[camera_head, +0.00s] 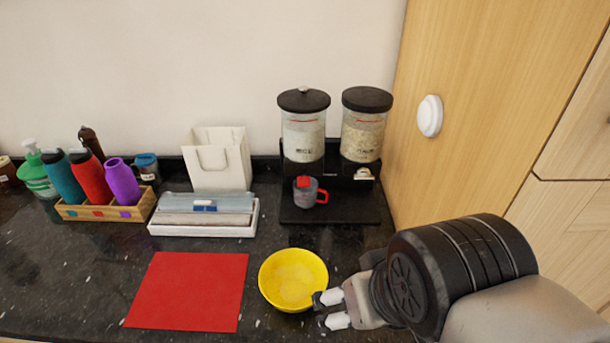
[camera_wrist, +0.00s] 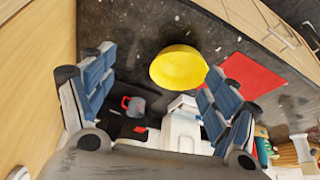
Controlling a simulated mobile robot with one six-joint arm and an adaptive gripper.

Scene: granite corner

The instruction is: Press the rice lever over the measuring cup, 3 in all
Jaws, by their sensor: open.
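A two-hopper dispenser with black lids stands at the back right in the head view. Its left hopper (camera_head: 304,135) is labelled rice and holds pale grains. The red rice lever (camera_head: 304,181) sits below that hopper. A grey measuring cup (camera_head: 309,194) with a red handle stands under it on the black base; its contents are hidden. The cup also shows in the wrist view (camera_wrist: 134,106), between my fingers in the picture but farther off. My gripper (camera_head: 332,309) is open and empty, beside the yellow bowl at the front and apart from the lever.
The yellow bowl (camera_head: 293,279) and red mat (camera_head: 190,291) lie in front. The right hopper (camera_head: 363,135) has a cream lever (camera_head: 363,174). A wooden cabinet (camera_head: 470,110) bounds the right.

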